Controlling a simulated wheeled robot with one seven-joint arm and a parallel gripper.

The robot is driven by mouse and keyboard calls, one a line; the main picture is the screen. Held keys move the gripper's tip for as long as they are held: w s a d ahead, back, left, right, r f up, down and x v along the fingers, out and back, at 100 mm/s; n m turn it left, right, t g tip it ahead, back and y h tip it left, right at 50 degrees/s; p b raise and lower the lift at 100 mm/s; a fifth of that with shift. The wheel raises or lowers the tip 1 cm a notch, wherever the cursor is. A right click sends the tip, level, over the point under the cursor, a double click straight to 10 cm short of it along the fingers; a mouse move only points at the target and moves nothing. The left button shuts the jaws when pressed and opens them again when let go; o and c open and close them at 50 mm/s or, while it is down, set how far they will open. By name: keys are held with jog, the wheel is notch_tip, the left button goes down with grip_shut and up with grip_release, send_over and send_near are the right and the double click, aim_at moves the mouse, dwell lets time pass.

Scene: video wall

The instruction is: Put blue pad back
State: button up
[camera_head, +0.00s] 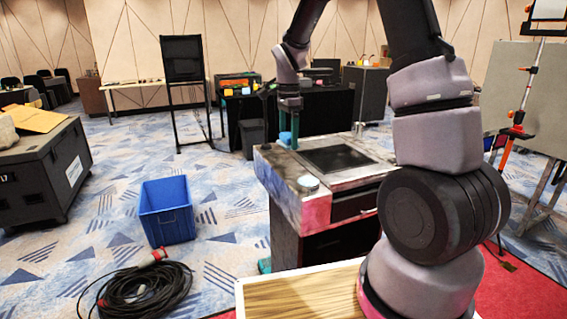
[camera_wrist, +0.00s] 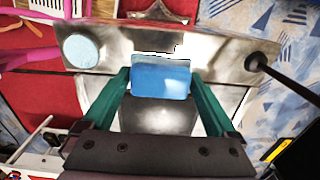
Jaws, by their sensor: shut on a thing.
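The blue pad (camera_wrist: 161,80) is between the two green fingers of my gripper (camera_wrist: 163,75) in the wrist view, and the gripper is shut on it. In the head view my gripper (camera_head: 289,128) points down over the far left part of a metal-topped counter (camera_head: 275,165). The blue pad (camera_head: 285,138) shows small at the fingertips there. I cannot tell whether the pad touches the counter top.
A pale round disc (camera_head: 308,183) lies on the counter's near left part, also in the wrist view (camera_wrist: 81,50). A dark panel (camera_head: 338,158) is set in the top. A blue bin (camera_head: 167,210) and coiled black cable (camera_head: 140,290) are on the floor to the left.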

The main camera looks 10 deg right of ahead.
aim_at(289, 135)
jog(key=shift+f, duration=3.5)
jog(key=shift+f, duration=0.15)
jog(key=o, duration=0.9)
jog(key=shift+o, duration=0.2)
notch_tip(289, 135, up, 12)
jog(key=shift+r, duration=0.15)
jog(key=s+d+r+n+t, duration=0.2)
jog(key=s+r+n, duration=0.2)
jog(key=s, duration=0.4)
jog(key=s+d+r+n+t+y, duration=0.1)
jog(key=s+d+r+n+t, duration=0.1)
jog(key=s+r+n, duration=0.2)
jog(key=s+d+r+n+t+y, duration=0.1)
jog(key=s+r+n+t, duration=0.2)
jog(key=s+r, duration=0.4)
jog(key=s, duration=0.6)
jog(key=shift+d+n, duration=0.4)
jog(key=shift+r, duration=0.1)
